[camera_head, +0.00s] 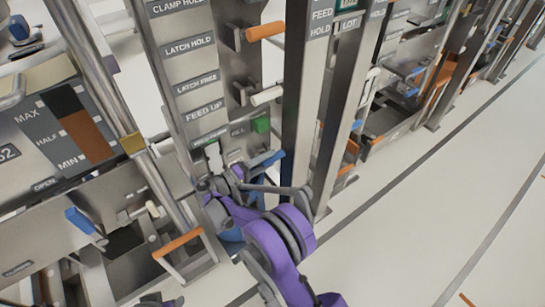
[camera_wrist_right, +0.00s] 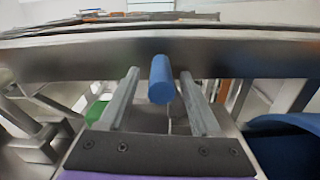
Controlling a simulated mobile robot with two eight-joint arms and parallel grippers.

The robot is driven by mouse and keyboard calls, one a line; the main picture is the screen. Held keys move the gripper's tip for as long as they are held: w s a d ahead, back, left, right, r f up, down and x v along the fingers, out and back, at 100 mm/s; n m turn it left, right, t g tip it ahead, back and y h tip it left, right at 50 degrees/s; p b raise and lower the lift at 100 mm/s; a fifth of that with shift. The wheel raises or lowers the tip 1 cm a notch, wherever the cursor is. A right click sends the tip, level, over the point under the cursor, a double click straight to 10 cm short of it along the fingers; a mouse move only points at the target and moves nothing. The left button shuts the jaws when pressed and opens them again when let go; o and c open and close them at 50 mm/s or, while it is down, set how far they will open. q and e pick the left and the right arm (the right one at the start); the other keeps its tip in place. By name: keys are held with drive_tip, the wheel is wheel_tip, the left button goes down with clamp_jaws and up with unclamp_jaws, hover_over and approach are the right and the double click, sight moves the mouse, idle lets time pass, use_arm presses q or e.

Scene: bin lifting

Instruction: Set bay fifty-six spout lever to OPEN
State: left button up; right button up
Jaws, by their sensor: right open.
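A blue cylindrical lever grip (camera_head: 265,160) is beside my right gripper (camera_head: 238,178) on the grey frame. No bay number is readable there, so I cannot tell from a label that it is bay fifty-six's spout lever. In the right wrist view the blue grip (camera_wrist_right: 162,80) points at the camera between the two grey fingers of my right gripper (camera_wrist_right: 160,74), with gaps on both sides. The fingers are open.
Another blue lever (camera_head: 84,221) sits at left between OPEN and CLOSED labels. An orange handle (camera_head: 178,243), a white handle (camera_head: 266,96) and a green block (camera_head: 262,124) stick out nearby. Steel posts (camera_head: 305,110) rise right of my gripper. The floor (camera_head: 440,200) at right is clear.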

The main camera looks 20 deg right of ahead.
drive_tip(key=v, duration=0.8)
drive_tip(key=shift+a+p, duration=0.25)
drive_tip(key=shift+p, duration=0.05)
drive_tip(key=shift+r, duration=0.1)
